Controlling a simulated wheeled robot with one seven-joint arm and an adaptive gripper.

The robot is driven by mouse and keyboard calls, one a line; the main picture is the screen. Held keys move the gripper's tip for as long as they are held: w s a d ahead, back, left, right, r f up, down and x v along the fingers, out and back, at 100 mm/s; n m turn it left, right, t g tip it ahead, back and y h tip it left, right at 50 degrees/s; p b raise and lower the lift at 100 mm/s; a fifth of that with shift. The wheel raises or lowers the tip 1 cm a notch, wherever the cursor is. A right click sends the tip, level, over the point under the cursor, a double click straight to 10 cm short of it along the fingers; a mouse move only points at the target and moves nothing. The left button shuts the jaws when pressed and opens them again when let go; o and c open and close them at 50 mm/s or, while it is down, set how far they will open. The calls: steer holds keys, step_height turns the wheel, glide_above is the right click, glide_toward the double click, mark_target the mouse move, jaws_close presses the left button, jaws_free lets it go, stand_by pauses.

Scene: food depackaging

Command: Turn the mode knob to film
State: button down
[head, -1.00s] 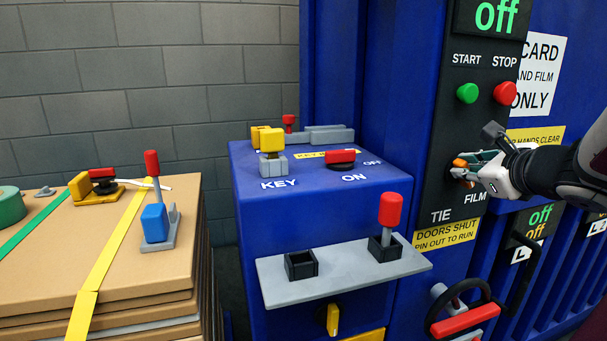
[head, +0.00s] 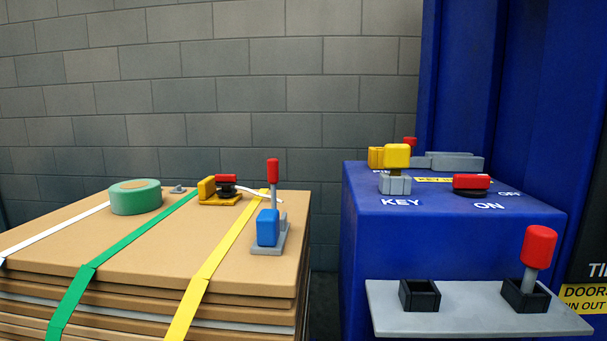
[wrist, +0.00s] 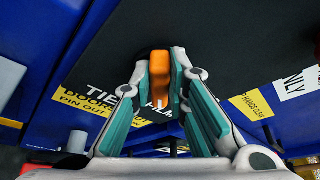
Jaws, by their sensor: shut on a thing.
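The orange mode knob (wrist: 158,75) is on the black panel (wrist: 225,45) in the wrist view. My gripper (wrist: 160,68) has its teal-padded fingers on either side of the knob and is shut on it. The TIE label (wrist: 103,77) is left of the knob. The head view does not show the knob or my gripper.
A blue cabinet (head: 450,240) has a grey shelf (head: 460,325) with a red-handled pin (head: 539,247). A strapped cardboard stack (head: 110,250) with tools stands at the left. Yellow warning labels (wrist: 252,105) are near the knob in the wrist view.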

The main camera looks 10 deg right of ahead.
steer(key=c, duration=1.6)
jaws_free()
steer(key=shift+o, duration=0.2)
steer(key=shift+d+r+p, duration=0.1)
steer(key=shift+r+p, duration=0.05)
steer(key=shift+p, duration=0.8)
